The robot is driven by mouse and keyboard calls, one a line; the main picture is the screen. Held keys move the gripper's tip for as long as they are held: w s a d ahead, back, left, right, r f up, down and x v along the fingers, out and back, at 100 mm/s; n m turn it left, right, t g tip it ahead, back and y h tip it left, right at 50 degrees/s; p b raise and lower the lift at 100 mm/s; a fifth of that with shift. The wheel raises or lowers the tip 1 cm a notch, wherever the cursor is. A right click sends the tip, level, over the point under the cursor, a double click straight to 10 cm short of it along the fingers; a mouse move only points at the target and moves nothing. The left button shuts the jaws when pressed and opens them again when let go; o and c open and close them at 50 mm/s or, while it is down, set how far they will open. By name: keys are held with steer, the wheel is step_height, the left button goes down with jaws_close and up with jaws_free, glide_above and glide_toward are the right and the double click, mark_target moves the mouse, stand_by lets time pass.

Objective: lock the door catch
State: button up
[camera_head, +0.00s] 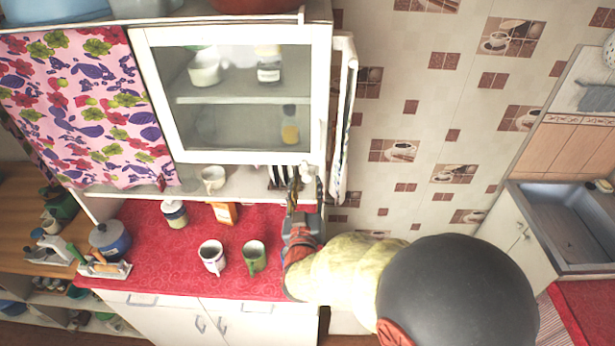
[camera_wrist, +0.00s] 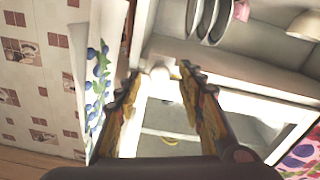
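The white glass-fronted door (camera_head: 235,156) of the wall cupboard appears closed. A small pale knob-like piece, which looks like the door catch (camera_head: 308,173), sits at the door's lower right corner. It also shows in the wrist view (camera_wrist: 160,69), near the door's edge. My gripper (camera_head: 293,182) is just below that corner. In the wrist view the fingers of my gripper (camera_wrist: 158,78) are apart, with the pale piece appearing between or just beyond their tips. I see no clear contact. Whether the catch is turned or locked cannot be told.
Plates (camera_wrist: 208,18) and a white cup (camera_head: 213,178) stand on the shelf under the door. A white mug (camera_head: 212,257), green mug (camera_head: 254,257), jar (camera_head: 174,214) and orange box (camera_head: 224,213) stand on the red counter (camera_head: 150,250). A narrow panel (camera_head: 343,120) is at the cupboard's right side.

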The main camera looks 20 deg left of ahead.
mark_target(306, 180)
steer(key=shift+x, duration=1.8)
steer(key=shift+c, duration=0.5)
jaws_close()
